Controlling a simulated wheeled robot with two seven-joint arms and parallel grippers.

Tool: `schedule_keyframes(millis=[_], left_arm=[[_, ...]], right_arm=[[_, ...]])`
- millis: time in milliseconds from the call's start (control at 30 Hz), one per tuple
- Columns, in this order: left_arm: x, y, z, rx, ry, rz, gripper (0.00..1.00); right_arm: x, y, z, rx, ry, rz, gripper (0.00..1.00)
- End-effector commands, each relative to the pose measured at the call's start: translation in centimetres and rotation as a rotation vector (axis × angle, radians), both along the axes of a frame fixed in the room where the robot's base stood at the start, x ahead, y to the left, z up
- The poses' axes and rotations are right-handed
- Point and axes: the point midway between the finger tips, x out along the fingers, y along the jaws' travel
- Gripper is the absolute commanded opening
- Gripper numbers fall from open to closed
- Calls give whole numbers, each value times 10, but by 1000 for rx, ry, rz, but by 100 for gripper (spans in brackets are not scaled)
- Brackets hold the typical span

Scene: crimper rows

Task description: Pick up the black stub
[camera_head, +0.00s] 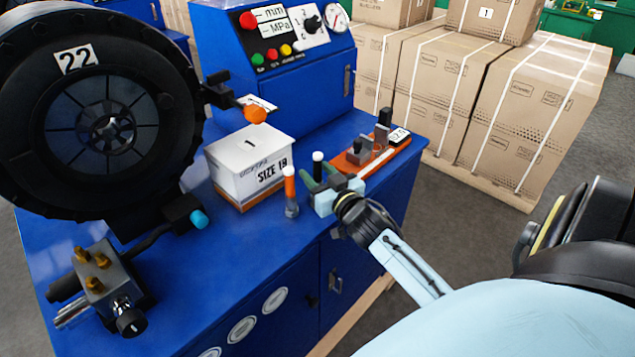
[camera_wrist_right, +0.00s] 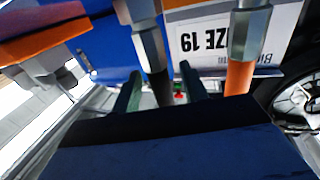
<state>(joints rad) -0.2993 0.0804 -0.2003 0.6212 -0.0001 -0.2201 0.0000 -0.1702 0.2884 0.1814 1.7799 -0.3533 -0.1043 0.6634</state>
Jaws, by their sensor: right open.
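The black stub (camera_head: 318,171) stands upright on the blue bench near its front edge, with a pale cap on top. In the right wrist view the black stub (camera_wrist_right: 160,88) shows upside down with a grey metal hex part. My right gripper (camera_head: 317,177) is open, with its green fingers on either side of the black stub. The right wrist view also shows the gripper (camera_wrist_right: 160,75) with one finger on each side; contact cannot be told. My left gripper is not in view.
An orange stub (camera_head: 290,187) stands close to the left of the gripper. A white SIZE 19 box (camera_head: 241,163) is behind it. An orange fixture (camera_head: 377,155) lies to the right. A big black crimper (camera_head: 150,60) fills the left; a blue control cabinet (camera_head: 262,85) stands behind.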

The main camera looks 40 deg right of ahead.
Motion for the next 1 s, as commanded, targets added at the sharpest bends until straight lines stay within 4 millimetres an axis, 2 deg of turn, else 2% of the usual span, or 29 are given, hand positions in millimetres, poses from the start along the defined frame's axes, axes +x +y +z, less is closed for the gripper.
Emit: schedule_keyframes(millis=[267, 600, 867, 1000], left_arm=[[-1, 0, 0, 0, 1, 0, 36], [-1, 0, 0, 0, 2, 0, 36], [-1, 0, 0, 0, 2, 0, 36], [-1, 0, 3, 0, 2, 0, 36]], right_arm=[[4, 0, 0, 0, 1, 0, 44], [4, 0, 0, 0, 1, 0, 1], [4, 0, 1, 0, -1, 1, 0], [4, 0, 10, -3, -4, 2, 0]])
